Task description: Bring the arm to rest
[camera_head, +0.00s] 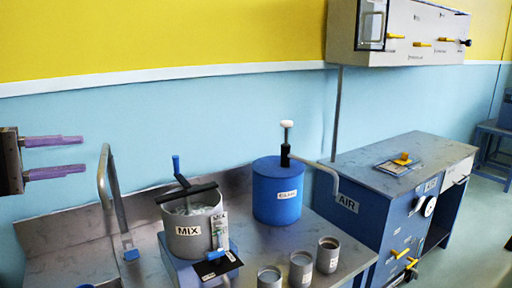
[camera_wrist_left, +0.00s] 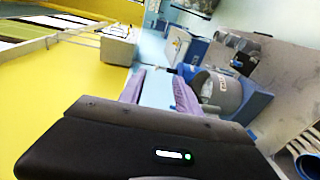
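My left gripper (camera_head: 56,156) is at the left edge in the head view, raised in front of the blue wall and above the bench. Its two purple fingers are spread apart with nothing between them. The fingers also show in the left wrist view (camera_wrist_left: 158,92), apart and empty, with the bench beyond them. My right gripper is not in either view.
A grey MIX pot (camera_head: 190,238) with a black crossbar stands on the bench, near a tall curved tap (camera_head: 105,185). A blue pump drum (camera_head: 277,195) and several grey cups (camera_head: 301,268) stand right of it. A blue cabinet (camera_head: 395,205) is farther right, below a wall box (camera_head: 400,35).

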